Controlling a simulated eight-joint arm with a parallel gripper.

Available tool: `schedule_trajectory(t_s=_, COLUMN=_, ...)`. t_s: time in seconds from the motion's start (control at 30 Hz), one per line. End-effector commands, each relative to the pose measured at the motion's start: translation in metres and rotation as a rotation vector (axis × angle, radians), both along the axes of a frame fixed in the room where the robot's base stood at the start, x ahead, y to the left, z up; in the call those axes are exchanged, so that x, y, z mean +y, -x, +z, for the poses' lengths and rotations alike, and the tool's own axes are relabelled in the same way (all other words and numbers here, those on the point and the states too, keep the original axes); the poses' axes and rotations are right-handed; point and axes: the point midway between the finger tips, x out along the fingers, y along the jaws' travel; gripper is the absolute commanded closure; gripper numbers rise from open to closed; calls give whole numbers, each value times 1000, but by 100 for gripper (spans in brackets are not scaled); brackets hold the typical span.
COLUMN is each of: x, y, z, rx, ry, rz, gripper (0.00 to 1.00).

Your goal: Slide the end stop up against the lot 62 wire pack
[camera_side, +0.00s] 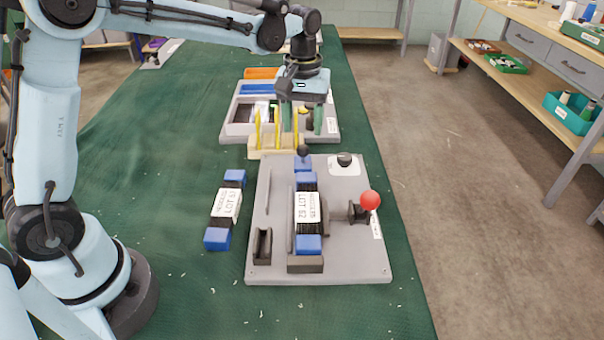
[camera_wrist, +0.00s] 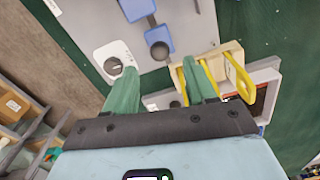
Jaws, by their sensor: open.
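The lot 62 wire pack (camera_side: 308,208), black with a white label and blue end, lies lengthwise on a grey fixture plate. A blue block with a black ball knob, which looks like the end stop (camera_side: 303,162), is at its far end. In the wrist view this block (camera_wrist: 159,38) stands apart from another blue piece (camera_wrist: 137,9), with a dark strip between them. I cannot tell whether that piece belongs to the pack. My gripper (camera_side: 302,118) is open and empty, above and beyond the end stop. Its green fingers (camera_wrist: 162,88) are spread with nothing between them.
The lot 57 wire pack (camera_side: 227,207) lies on the green table left of the plate (camera_side: 345,262). A red-ball lever (camera_side: 370,200) stands right of lot 62. A wooden rack with yellow hooks (camera_side: 276,140) and a parts tray (camera_side: 235,134) are by my gripper.

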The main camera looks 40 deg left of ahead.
Motion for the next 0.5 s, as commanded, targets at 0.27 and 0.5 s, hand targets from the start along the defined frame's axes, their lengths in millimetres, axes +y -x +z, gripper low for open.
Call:
schedule_trajectory(t_s=0.27, x=0, y=0, z=36, rx=0, ry=0, rz=-1, gripper=44)
schedule_trajectory(t_s=0.5, x=0, y=0, z=42, rx=0, ry=0, rz=-1, gripper=44)
